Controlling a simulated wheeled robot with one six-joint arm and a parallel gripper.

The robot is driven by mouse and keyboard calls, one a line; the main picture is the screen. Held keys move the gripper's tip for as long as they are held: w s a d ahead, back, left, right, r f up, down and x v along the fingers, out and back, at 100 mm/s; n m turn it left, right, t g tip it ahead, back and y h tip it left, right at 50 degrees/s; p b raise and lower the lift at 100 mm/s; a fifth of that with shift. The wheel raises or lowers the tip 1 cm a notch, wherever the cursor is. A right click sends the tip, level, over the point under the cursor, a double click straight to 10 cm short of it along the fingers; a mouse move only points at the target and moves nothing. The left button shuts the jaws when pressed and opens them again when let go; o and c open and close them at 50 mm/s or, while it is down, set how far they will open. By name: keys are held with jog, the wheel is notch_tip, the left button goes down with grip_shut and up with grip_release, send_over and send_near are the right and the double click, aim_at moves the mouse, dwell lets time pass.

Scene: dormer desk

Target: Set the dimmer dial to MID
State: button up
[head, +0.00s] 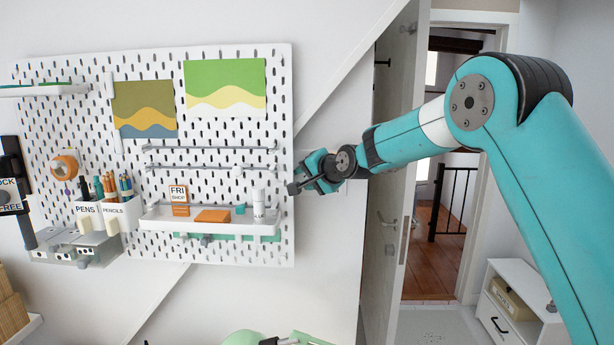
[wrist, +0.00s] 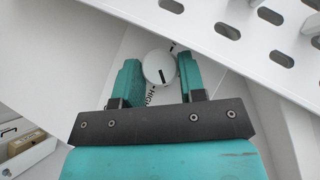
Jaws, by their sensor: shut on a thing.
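The dimmer dial (wrist: 153,62) is a round white knob with a short black pointer line. In the wrist view it sits between the two teal fingers of my gripper (wrist: 159,74), which is shut on it. The pointer line runs toward the lower edge of the knob in that view. Lettering that reads HIGH (wrist: 150,98) shows just below the knob, partly covered by my gripper. A small dark mark is above it; I cannot read it. In the head view my gripper (head: 297,187) is at the pegboard's right edge and the dial is hidden.
The white pegboard (head: 215,65) carries pictures, rails and a tray shelf (head: 170,222) left of my gripper. A perforated white edge (wrist: 225,15) crosses close above the fingers in the wrist view. An open door (head: 385,215) stands to the right.

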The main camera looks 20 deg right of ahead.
dwell(0.5)
jog(key=o, duration=0.9)
jog(key=b+v, duration=0.7)
jog(key=v, duration=1)
jog(key=shift+s+d+r, duration=0.1)
jog(key=shift+s, duration=0.1)
jog(key=shift+b, duration=0.3)
